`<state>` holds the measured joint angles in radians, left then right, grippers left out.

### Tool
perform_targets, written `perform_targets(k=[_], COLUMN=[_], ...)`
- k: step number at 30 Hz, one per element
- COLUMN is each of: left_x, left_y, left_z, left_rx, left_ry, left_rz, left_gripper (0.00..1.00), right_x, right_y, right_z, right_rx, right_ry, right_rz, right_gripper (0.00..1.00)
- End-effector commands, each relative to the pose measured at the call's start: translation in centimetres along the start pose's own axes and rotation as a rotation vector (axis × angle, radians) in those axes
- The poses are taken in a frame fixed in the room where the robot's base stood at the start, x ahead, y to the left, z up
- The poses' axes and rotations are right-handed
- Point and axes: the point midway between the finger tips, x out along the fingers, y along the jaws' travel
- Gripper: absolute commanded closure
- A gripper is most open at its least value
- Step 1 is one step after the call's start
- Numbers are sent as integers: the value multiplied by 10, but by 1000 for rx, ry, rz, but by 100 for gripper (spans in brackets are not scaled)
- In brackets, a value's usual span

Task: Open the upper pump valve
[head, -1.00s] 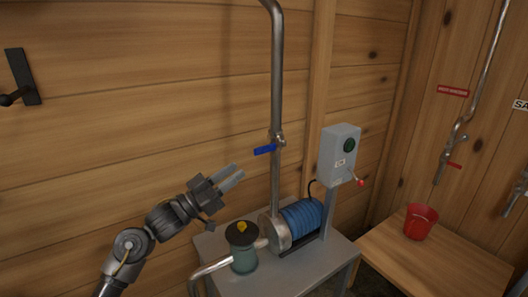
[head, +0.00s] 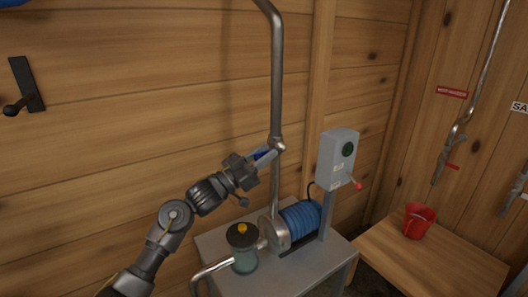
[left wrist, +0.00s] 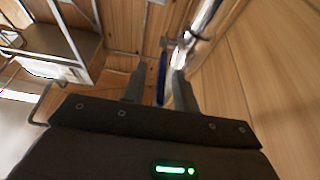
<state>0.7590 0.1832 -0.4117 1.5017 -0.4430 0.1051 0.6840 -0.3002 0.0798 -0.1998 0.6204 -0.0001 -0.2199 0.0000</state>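The upper pump valve sits on the vertical steel pipe (head: 276,90), with its body (head: 278,144) above the pump. Its blue lever handle (head: 261,154) points left from the pipe and is partly hidden by my left gripper (head: 267,153). In the left wrist view the blue handle (left wrist: 161,78) lies between the two fingers, with gaps visible on both sides. My left gripper is open around it, and the handle is nearer the right finger in that view. My right gripper is not in view.
Below is the blue pump motor (head: 302,216) on a grey stand (head: 318,262), with a dark-lidded strainer (head: 243,248) at its left. A grey switch box (head: 338,160) with a red-tipped lever stands right of the pipe. A red bucket (head: 419,221) sits on the wooden bench (head: 450,268).

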Motion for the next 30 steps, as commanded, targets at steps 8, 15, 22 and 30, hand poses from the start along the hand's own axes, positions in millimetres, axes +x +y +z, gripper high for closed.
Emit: perform_targets(k=[8,15,22,30], left_x=[2,2,2,4], left_y=[0,0,0,0], left_z=[1,1,1,-5], left_rx=[0,-1,-1,0], left_ry=[0,-1,-1,-30], left_rz=[0,0,0,-1], left_gripper=[71,100,100,100], right_x=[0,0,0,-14], right_y=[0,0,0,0], right_z=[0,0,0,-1], right_rx=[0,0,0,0], right_ry=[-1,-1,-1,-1], right_rz=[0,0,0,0], right_gripper=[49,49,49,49])
